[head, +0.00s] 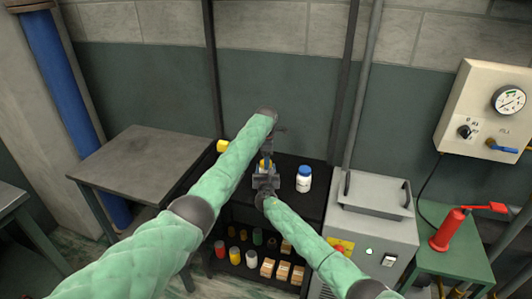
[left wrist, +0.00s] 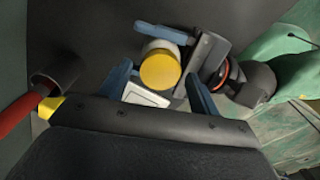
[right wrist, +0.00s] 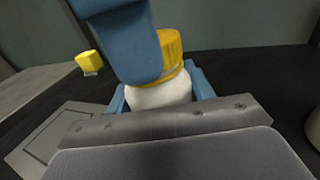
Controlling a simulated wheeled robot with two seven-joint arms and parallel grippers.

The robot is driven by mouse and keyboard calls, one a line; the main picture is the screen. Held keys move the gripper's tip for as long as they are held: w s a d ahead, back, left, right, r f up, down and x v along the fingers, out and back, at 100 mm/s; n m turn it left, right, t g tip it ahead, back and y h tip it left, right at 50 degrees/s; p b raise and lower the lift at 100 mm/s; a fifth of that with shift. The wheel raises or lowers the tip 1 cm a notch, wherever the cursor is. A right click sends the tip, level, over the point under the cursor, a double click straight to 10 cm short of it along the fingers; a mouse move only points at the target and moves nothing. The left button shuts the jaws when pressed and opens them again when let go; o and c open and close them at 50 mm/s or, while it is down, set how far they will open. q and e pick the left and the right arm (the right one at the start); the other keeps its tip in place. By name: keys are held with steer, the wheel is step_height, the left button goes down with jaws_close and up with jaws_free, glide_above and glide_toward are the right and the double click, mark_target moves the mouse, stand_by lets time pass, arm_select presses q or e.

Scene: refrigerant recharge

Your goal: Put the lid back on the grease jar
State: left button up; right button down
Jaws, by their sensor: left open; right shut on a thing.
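The white grease jar (right wrist: 160,95) stands upright between the blue fingers of my right gripper (head: 265,178), which is shut on it. The yellow lid (left wrist: 160,70) is on the jar's top, and its ridged side shows in the right wrist view (right wrist: 172,48). I cannot tell whether it is fully seated. My left gripper (left wrist: 158,88) comes down from above and is open, with one finger on each side of the lid, apart from it in the left wrist view. In the head view the jar is mostly hidden by the grippers.
A white bottle with a blue cap (head: 303,179) stands just right of the jar on the black shelf unit (head: 312,206). A small yellow object (head: 222,146) is at its back left. A grey table (head: 145,155) is left; a grey machine (head: 372,215) is right. Lower shelves hold cans and boxes.

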arm_select(q)
steer(key=shift+f, duration=0.4)
steer(key=c, duration=1)
